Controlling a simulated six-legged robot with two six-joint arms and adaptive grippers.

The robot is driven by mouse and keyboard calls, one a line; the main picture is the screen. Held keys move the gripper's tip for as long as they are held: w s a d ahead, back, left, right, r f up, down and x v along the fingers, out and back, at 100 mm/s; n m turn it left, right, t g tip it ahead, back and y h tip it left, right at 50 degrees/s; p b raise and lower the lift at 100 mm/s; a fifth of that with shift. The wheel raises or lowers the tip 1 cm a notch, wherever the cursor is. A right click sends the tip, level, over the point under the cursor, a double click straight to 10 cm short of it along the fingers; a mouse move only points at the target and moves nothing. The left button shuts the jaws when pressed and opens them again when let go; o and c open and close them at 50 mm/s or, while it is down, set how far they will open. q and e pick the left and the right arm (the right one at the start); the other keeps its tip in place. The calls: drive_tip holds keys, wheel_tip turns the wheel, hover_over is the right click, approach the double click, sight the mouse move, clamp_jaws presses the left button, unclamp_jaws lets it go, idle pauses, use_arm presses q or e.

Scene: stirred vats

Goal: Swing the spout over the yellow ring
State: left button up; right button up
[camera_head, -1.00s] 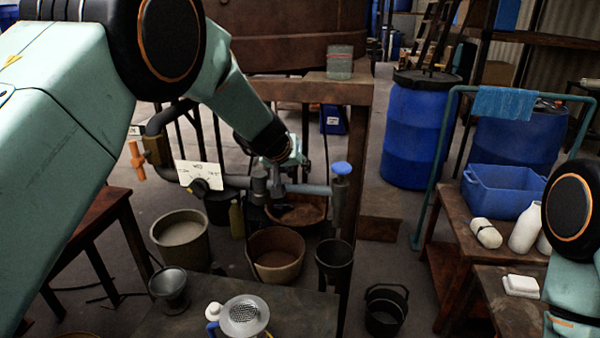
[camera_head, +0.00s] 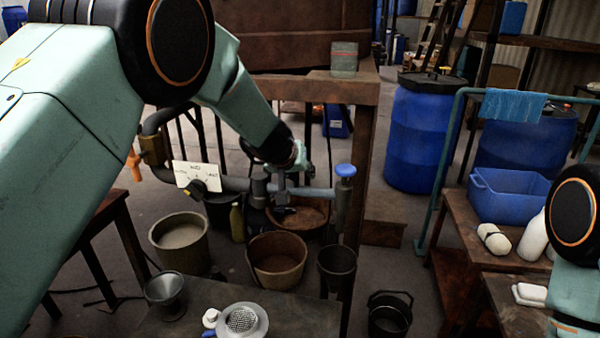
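The spout (camera_head: 318,191) is a grey pipe with a blue knob (camera_head: 345,170) at its right end. It runs to the right from a valve joint on the pipework, above several buckets. My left gripper (camera_head: 300,172) is at the spout's middle, partly hidden by its own arm; whether its fingers are open or shut on the pipe cannot be told. A brown bucket (camera_head: 277,262) and a dark bucket (camera_head: 337,266) stand below. I cannot make out a yellow ring. My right arm shows at the right edge; its gripper is out of view.
A white dial plate (camera_head: 196,177) and an orange handle (camera_head: 133,163) sit on the pipework at left. A grey bucket (camera_head: 180,240) stands below them. A metal funnel (camera_head: 166,291) and a strainer (camera_head: 241,321) are on the front table. A rusty post (camera_head: 360,165) rises behind the spout.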

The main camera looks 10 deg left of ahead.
use_arm(q)
drive_tip(key=shift+d, duration=0.15)
drive_tip(key=c, duration=0.3)
drive_tip(key=shift+w+f, duration=0.1)
drive_tip(key=shift+f, duration=0.05)
clamp_jaws()
